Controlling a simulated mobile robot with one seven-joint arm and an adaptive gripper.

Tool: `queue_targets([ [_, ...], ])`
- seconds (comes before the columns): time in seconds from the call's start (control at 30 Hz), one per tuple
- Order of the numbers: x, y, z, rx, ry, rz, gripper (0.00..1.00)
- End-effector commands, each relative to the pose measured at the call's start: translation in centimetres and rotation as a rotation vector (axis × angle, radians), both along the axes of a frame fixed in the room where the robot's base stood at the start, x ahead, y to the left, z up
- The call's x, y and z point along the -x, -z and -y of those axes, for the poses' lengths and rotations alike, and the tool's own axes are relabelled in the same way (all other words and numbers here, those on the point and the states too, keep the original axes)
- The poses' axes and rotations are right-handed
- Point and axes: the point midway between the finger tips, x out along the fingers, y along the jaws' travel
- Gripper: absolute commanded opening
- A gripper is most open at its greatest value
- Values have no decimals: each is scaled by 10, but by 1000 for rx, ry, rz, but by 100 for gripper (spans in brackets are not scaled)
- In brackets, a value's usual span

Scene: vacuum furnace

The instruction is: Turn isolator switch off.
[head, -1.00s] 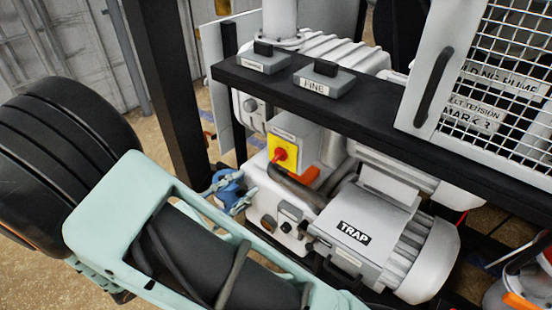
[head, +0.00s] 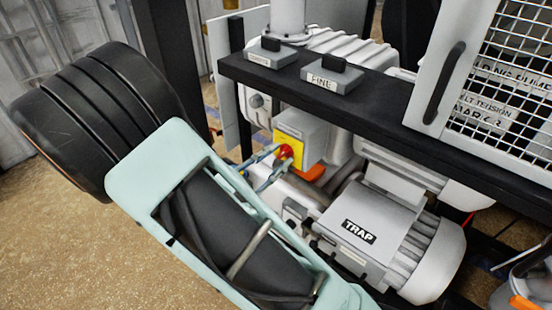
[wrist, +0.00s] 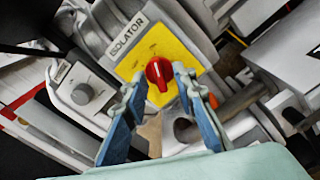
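The isolator switch is a grey box with a yellow face plate (wrist: 180,45) labelled ISOLATOR and a red rotary knob (wrist: 159,73) with a pale mark on it. In the head view the yellow plate (head: 290,150) and red knob (head: 285,152) sit below the black frame rail. My gripper (wrist: 154,88) is open, its two blue fingers apart. I cannot tell whether either finger touches the knob. In the head view my gripper (head: 262,166) is at the switch's left.
A grey round knob (wrist: 82,94) is left of the isolator. A black rail (head: 390,118) with a FINE block (head: 330,79) runs above the switch. A box labelled TRAP (head: 360,232) and an orange part (head: 308,173) are close by. A mesh guard (head: 510,80) stands at right.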

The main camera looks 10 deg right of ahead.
Motion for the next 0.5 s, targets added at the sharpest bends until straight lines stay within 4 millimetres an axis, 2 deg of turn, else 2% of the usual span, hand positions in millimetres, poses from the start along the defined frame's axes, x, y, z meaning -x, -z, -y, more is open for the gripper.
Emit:
queue_targets([
  [0.13,0,0,0,0,0,0,25],
  [0.37,0,0,0,1,1,1,1],
  [0.5,0,0,0,1,1,1,0],
])
